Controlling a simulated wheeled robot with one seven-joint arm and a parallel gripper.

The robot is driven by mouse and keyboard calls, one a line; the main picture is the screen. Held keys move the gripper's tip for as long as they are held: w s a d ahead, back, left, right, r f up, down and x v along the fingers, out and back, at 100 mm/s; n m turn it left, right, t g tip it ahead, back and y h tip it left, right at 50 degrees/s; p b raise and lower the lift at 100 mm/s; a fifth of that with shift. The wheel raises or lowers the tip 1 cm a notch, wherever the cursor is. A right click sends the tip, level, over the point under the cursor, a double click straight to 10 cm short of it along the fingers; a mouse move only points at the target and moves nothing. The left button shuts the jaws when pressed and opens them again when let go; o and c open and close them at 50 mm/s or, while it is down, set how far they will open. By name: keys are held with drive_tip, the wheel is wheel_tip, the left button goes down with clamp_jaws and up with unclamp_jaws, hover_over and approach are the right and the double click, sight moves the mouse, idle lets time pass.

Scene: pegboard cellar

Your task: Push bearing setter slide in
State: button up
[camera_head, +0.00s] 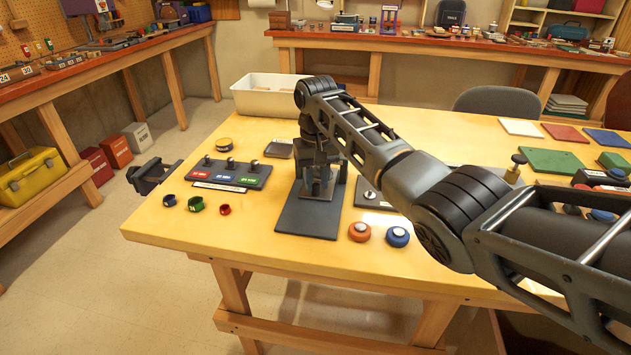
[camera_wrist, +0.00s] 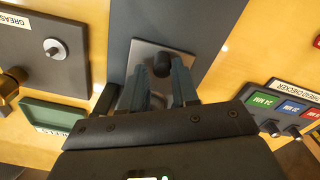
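The bearing setter is a long dark base plate (camera_head: 303,218) lying flat on the wooden table. It also shows in the wrist view (camera_wrist: 205,25). A silver slide plate (camera_wrist: 150,50) with a round black knob (camera_wrist: 162,64) sits on it. My gripper (camera_head: 318,192) points down over the setter. In the wrist view its two fingers (camera_wrist: 165,78) stand apart, with the knob between or just beyond their tips. I cannot tell whether either finger touches the knob. The arm and gripper hide much of the setter in the head view.
A thread-checker board (camera_head: 228,173) with coloured labels stands to the left. A grease board (camera_wrist: 45,45) shows in the wrist view. An orange disc (camera_head: 359,232) and a blue disc (camera_head: 398,237) lie near the front edge. A white bin (camera_head: 262,103) stands behind.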

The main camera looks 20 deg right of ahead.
drive_tip(key=shift+o, duration=1.3)
drive_tip(key=shift+a, duration=0.1)
drive_tip(key=shift+r, duration=0.1)
drive_tip(key=shift+r, duration=3.8)
